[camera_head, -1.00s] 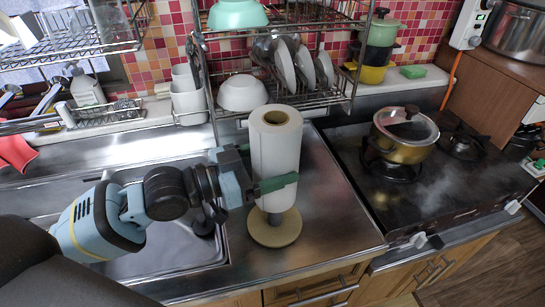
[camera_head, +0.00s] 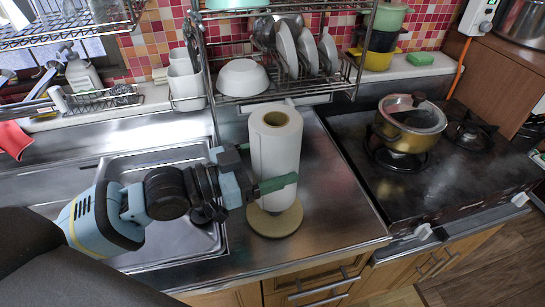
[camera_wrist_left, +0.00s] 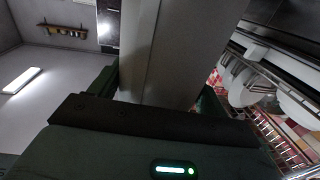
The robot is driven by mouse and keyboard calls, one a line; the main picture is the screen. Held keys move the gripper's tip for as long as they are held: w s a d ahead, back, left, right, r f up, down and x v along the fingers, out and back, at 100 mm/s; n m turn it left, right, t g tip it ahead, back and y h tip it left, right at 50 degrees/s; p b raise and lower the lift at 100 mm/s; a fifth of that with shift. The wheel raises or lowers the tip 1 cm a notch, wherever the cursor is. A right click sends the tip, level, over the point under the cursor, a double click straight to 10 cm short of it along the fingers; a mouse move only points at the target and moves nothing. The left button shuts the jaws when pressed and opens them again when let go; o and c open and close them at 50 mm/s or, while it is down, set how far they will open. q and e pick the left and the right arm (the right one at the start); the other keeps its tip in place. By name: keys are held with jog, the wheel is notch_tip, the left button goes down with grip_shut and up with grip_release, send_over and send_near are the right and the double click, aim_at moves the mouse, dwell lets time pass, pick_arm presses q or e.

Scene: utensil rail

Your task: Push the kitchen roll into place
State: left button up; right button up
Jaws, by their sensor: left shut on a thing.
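The white kitchen roll (camera_head: 275,155) stands upright over a round tan base (camera_head: 275,224) on the steel counter beside the sink. Its lower edge is at or very close to the base; I cannot tell whether it touches. My left gripper (camera_head: 268,183) is shut around the lower half of the roll, with one green finger across its front. In the left wrist view the roll (camera_wrist_left: 175,50) fills the middle between the fingers. The holder's post is hidden inside the roll. My right gripper is not in view.
A wire dish rack (camera_head: 300,92) with a white bowl (camera_head: 243,77) and plates stands behind the roll. The sink (camera_head: 150,180) is at left. A stove with a gold pot (camera_head: 408,125) is at right. The counter right of the roll is clear.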

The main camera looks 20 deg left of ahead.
pick_arm(q)
jog(key=shift+f+b, duration=1.35)
jog(key=shift+f, duration=1.4)
jog(key=o, duration=1.1)
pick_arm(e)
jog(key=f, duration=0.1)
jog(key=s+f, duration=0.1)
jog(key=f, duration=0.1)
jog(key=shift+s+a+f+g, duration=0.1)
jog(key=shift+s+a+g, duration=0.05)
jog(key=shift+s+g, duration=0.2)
pick_arm(q)
jog(key=v, duration=0.7)
jog(key=shift+s+a+b, duration=0.25)
jog(key=shift+b, duration=0.05)
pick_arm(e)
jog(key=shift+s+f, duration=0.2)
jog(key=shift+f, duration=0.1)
